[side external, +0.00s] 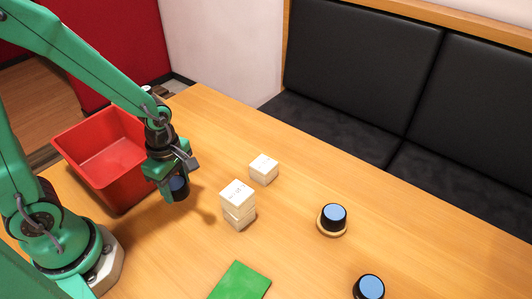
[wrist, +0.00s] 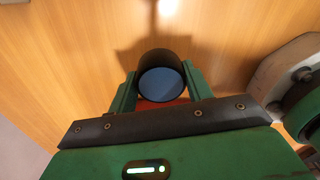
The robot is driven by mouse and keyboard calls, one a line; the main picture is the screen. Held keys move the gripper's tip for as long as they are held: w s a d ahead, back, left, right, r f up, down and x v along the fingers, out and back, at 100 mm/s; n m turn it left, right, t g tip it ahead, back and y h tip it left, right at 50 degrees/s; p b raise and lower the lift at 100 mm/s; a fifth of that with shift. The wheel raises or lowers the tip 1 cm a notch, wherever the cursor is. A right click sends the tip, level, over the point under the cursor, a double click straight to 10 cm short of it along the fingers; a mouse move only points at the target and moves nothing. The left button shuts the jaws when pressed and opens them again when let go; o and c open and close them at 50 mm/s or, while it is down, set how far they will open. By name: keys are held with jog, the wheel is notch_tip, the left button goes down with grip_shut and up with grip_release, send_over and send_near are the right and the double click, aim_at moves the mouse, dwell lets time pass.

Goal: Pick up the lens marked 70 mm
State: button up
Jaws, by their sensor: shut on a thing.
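My gripper (side external: 168,180) is shut on a black cylindrical lens (side external: 180,186) with blue glass. In the wrist view the held lens (wrist: 161,84) sits between the two green fingers of my gripper (wrist: 160,92), its blue face towards the camera. It appears raised above the table, beside the red bin. A second black lens with a blue top (side external: 334,213) stands on a tan round base at the right. A third similar lens (side external: 369,286) is at the bottom edge, partly cut off. No 70 mm marking is readable on any lens.
A red bin (side external: 82,140) stands behind and left of my gripper. Two white marked blocks (side external: 238,205) are stacked to its right, with another white block (side external: 264,169) behind them. A green mat (side external: 238,281) lies at the front. The table between blocks and lenses is clear.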

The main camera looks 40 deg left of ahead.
aim_at(175, 183)
jog(key=shift+r, duration=2.85)
jog(key=shift+r, duration=0.1)
